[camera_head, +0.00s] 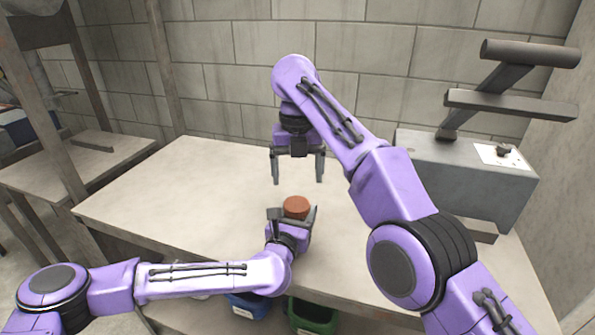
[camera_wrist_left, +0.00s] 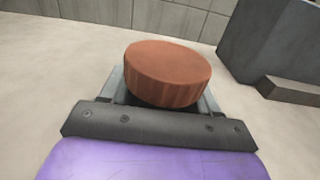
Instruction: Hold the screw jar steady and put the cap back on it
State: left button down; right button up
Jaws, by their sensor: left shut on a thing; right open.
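A round reddish-brown cap (camera_head: 296,207) with a ribbed side shows between the fingers of my left gripper (camera_head: 291,217). It also fills the middle of the left wrist view (camera_wrist_left: 167,74), lying level or nearly so. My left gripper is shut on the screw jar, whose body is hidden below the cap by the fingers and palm. Whether the cap is seated tightly on the jar cannot be told. My right gripper (camera_head: 298,182) hangs above and just behind the cap, fingers pointing down, open and empty, apart from the cap.
The pale table (camera_head: 150,205) is clear to the left of the grippers. A grey machine (camera_head: 455,175) with protruding bars stands at the right. A blue bin (camera_head: 248,305) and a green bin (camera_head: 312,316) sit below the front edge. A block wall rises behind.

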aim_at(297, 203)
jog(key=shift+f, duration=0.15)
jog(key=shift+a+f, duration=0.1)
jog(key=shift+f, duration=0.15)
notch_tip(297, 203, down, 7)
jog(key=shift+f, duration=0.1)
dwell(0.3)
jog(key=c, duration=1.1)
jog(key=m, duration=0.5)
jog(key=shift+m, duration=0.4)
jog(key=shift+c, duration=0.2)
jog(key=m, duration=0.7)
